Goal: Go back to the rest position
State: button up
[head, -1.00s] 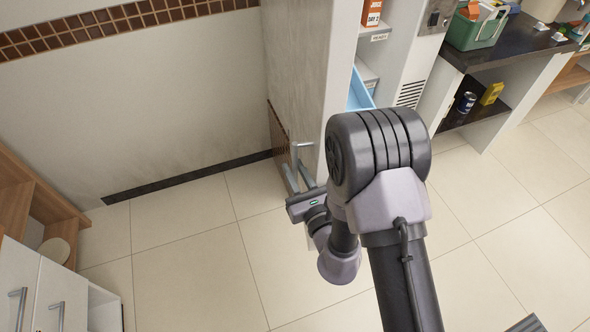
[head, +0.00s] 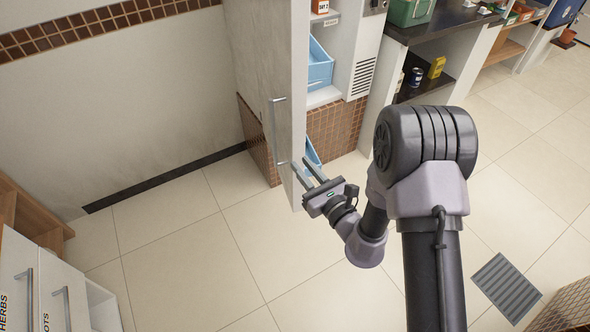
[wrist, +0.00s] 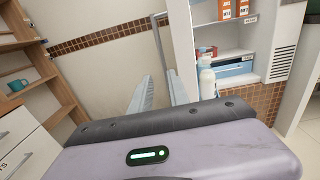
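My gripper (head: 301,172) is in the middle of the head view, near the lower end of the upright handle (head: 276,130) on a tall grey-white cabinet door (head: 292,85). Its two fingers are apart with nothing seen between them. In the wrist view the two fingers (wrist: 160,95) also stand apart and empty, with the handle (wrist: 161,50) beyond them. I cannot tell whether a finger touches the door. My arm reaches in from the lower right. The door stands open beside shelves with a blue bin (head: 320,65).
A dark counter (head: 440,22) with a green crate (head: 410,10) stands at the upper right. White drawers (head: 45,290) and wooden shelving (head: 30,215) stand at the left. A floor grate (head: 506,285) lies at the lower right. The tiled floor (head: 200,250) between is clear.

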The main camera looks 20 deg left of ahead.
jog(key=shift+w+f, duration=0.1)
jog(key=shift+w, duration=0.1)
jog(key=s+a+r+n+g+y, duration=0.1)
jog(key=s+r+n+g+y, duration=0.15)
jog(key=r, duration=0.35)
jog(key=s+a+r+n+g+y, duration=0.1)
jog(key=s+r+n+g, duration=0.25)
jog(key=r, duration=0.25)
jog(key=s+d+r+n+g+h, duration=0.2)
jog(key=s+d+r+n+g, duration=0.1)
jog(key=s+n, duration=0.25)
jog(key=s+d+r+n+g+h, duration=0.2)
jog(key=s+r+n+g, duration=0.15)
jog(key=s, duration=0.35)
jog(key=s+d+n+t+h, duration=0.2)
jog(key=d+h, duration=0.4)
jog(key=d, duration=0.6)
jog(key=s+d+n+t+h, duration=0.1)
jog(key=d+n+t+h, duration=0.3)
jog(key=d, duration=0.8)
jog(key=shift+s+t+h, duration=0.4)
jog(key=shift+t+h, duration=0.25)
jog(key=shift+h, duration=0.2)
